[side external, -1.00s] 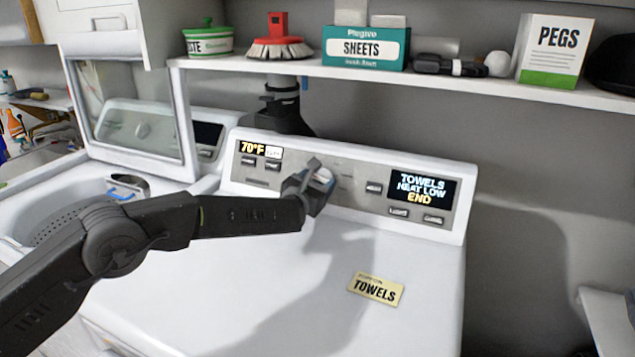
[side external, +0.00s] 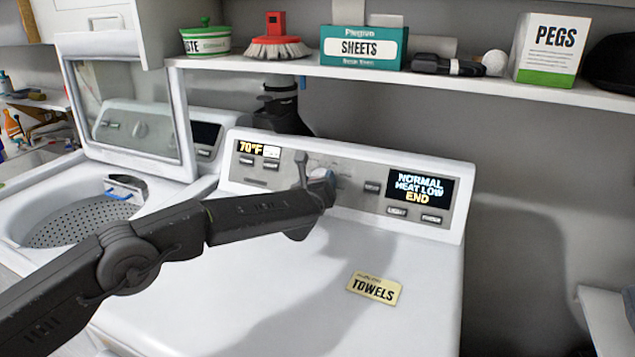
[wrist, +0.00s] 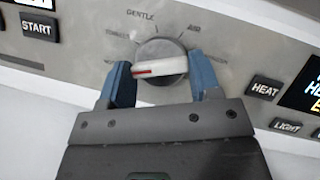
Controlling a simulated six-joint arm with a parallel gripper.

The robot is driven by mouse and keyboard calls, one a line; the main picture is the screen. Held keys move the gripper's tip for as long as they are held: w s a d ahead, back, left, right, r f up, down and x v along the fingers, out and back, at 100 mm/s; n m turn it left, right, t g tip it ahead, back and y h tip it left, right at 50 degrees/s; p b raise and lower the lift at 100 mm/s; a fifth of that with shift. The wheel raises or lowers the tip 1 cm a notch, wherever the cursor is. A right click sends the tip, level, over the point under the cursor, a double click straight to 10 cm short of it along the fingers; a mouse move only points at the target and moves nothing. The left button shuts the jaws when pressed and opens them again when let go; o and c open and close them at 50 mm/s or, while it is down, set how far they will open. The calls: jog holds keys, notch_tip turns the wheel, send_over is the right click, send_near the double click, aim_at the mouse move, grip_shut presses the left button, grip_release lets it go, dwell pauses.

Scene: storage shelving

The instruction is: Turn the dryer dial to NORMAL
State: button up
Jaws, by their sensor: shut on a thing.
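The dryer dial (wrist: 160,62) is a round grey knob with a white grip bar across it and a red mark at the bar's left end. My gripper (wrist: 160,82) is at the dial, its blue fingers on the left and right ends of the bar. In the side view my gripper (side external: 318,180) hides most of the dial. The dryer display (side external: 420,188) reads "NORMAL HEAT LOW END". The labels around the dial include GENTLE; others are too blurred or covered to read surely.
A yellow card reading "TOWELS" (side external: 374,289) lies on the white dryer top (side external: 300,290). The HEAT button (wrist: 265,89) and LIGHT button (wrist: 287,127) are right of the dial; START (wrist: 38,27) is left. A shelf (side external: 480,83) with boxes hangs above.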

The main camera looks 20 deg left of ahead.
jog(key=shift+r, duration=0.1)
dwell(0.3)
jog(key=o, duration=0.9)
jog(key=shift+s, duration=0.15)
jog(key=s, duration=0.4)
jog(key=s+d, duration=0.1)
jog(key=s, duration=0.4)
jog(key=s+d, duration=0.1)
jog(key=s, duration=0.3)
jog(key=shift+s+d, duration=0.15)
jog(key=shift+d, duration=0.1)
